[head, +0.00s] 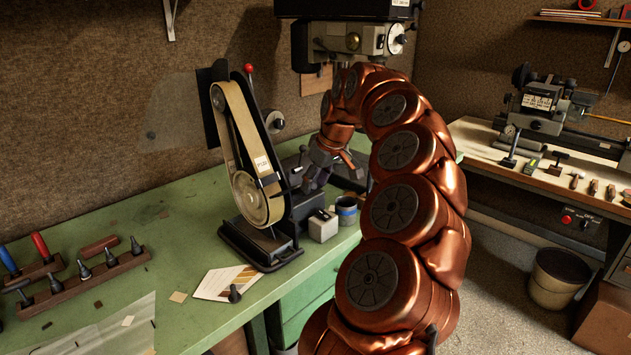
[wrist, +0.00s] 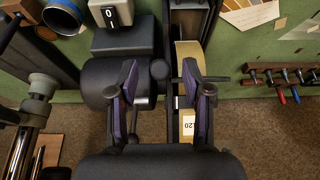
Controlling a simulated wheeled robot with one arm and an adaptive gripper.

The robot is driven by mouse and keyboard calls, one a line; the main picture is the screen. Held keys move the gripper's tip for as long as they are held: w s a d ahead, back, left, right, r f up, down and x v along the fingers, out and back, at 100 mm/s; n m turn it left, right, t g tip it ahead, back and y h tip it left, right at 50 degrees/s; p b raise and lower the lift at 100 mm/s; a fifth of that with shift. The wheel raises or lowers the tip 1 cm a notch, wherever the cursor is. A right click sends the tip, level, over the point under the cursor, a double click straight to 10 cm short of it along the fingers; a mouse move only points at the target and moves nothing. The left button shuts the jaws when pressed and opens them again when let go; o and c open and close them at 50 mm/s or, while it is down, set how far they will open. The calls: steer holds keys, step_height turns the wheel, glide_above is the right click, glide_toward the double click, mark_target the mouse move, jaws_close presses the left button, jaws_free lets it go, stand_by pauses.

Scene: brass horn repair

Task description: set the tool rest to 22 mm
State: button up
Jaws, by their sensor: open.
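A belt grinder (head: 250,165) stands on the green bench, its tan belt running up to the left. In the wrist view, the belt (wrist: 187,58) shows with a label reading 120. My gripper (head: 322,168) is beside the grinder's right side. The wrist view shows my gripper (wrist: 160,70) with two fingers apart and nothing held. A dark round knob (wrist: 160,69) shows between the fingertips, above a thin lever; I cannot tell whether they touch. A dark cylindrical housing (wrist: 105,82) lies left of them.
A grey box (head: 323,226) and a blue-banded cup (head: 346,209) stand right of the grinder. A wooden tool rack (head: 80,280) is at left. A machine head (head: 360,38) hangs above my arm.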

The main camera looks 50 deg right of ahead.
steer(key=shift+r, duration=0.1)
steer(key=v, duration=1.1)
steer(key=shift+r, duration=0.4)
steer(key=shift+s, duration=0.15)
steer(key=s+a+f+n+g, duration=0.1)
steer(key=a+f+n, duration=0.15)
steer(key=a, duration=1.15)
steer(key=s+a+f+n+g, duration=0.1)
steer(key=a+f, duration=0.2)
steer(key=a, duration=1)
steer(key=s+a+f+m+g, duration=0.1)
steer(key=s+a+f+g, duration=0.1)
steer(key=s+a+f, duration=0.3)
steer(key=s+a+f+m+g, duration=0.2)
steer(key=s+a+f, duration=0.3)
steer(key=s+f, duration=0.7)
steer(key=s, duration=0.5)
steer(key=shift+a, duration=0.25)
